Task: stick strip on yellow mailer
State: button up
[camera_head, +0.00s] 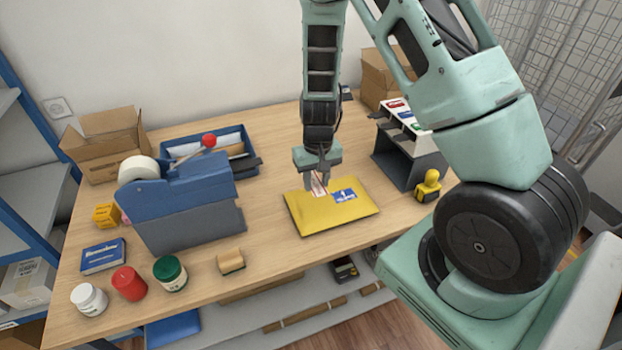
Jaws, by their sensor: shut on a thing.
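The yellow mailer (312,217) lies flat on the wooden counter, near the front edge, with a blue and white label (345,195) on its upper right part. My gripper (318,190) points down over the mailer's back edge, left of the label. It is shut on a small pale strip (319,183) with reddish marks. The strip hangs at the mailer's surface; I cannot tell whether it touches. The fingers hide part of the strip.
A blue dispenser (180,205) with a red knob stands left. A yellow-handled stamp (428,186) and a grey organiser (401,160) stand right. Jars (170,273), a blue box (103,256) and a wooden block (230,261) sit front left. Counter between dispenser and mailer is clear.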

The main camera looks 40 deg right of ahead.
jog(key=shift+f+b, duration=3.4)
jog(key=shift+f, duration=0.85)
jog(key=o, duration=0.7)
jog(key=shift+r, duration=0.1)
jog(key=shift+r+p, duration=2.25)
jog(key=shift+r, duration=0.45)
notch_tip(320, 180, up, 8)
jog(key=p, duration=0.7)
send_over(316, 210)
jog(key=shift+r, duration=0.1)
jog(key=shift+b, duration=0.3)
